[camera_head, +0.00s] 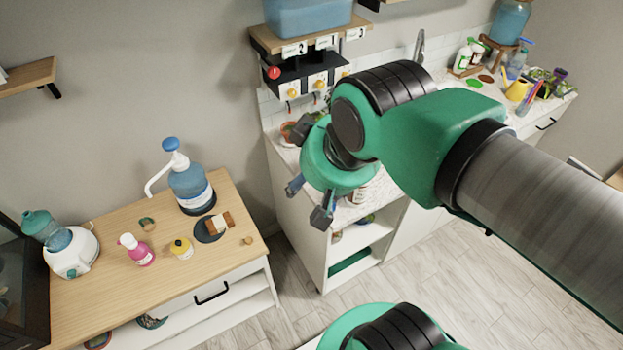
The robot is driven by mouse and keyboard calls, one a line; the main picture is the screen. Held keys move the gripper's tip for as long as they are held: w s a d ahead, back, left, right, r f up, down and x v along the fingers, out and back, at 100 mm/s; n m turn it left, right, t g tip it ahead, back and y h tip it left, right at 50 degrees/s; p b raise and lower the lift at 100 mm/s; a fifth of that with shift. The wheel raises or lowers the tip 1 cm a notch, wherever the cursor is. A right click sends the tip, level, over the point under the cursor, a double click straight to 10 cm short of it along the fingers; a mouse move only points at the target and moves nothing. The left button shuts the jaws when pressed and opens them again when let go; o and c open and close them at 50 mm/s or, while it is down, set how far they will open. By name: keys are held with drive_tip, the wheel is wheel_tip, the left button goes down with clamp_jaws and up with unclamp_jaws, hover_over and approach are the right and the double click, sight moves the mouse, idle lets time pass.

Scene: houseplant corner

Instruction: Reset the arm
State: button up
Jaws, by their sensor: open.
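My arm, green and grey, reaches in from the right of the head view, bent at a green joint. My gripper (308,201) hangs at its end near the middle of the picture. Its dark fingers with blue-grey parts are spread apart, and nothing shows between them. It appears in front of the left end of the white counter (396,227), above the floor gap beside the wooden-topped cabinet (119,283). The arm and gripper hide part of the counter top and what stands there.
A wall shelf (268,40) bears a blue tank (305,15). Bottles and plants crowd the far counter.

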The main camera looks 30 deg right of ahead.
drive_tip(key=shift+f, duration=0.1)
idle(0.3)
wheel_tip(320, 180, down, 4)
drive_tip(key=b, duration=0.4)
drive_tip(key=shift+f, duration=0.15)
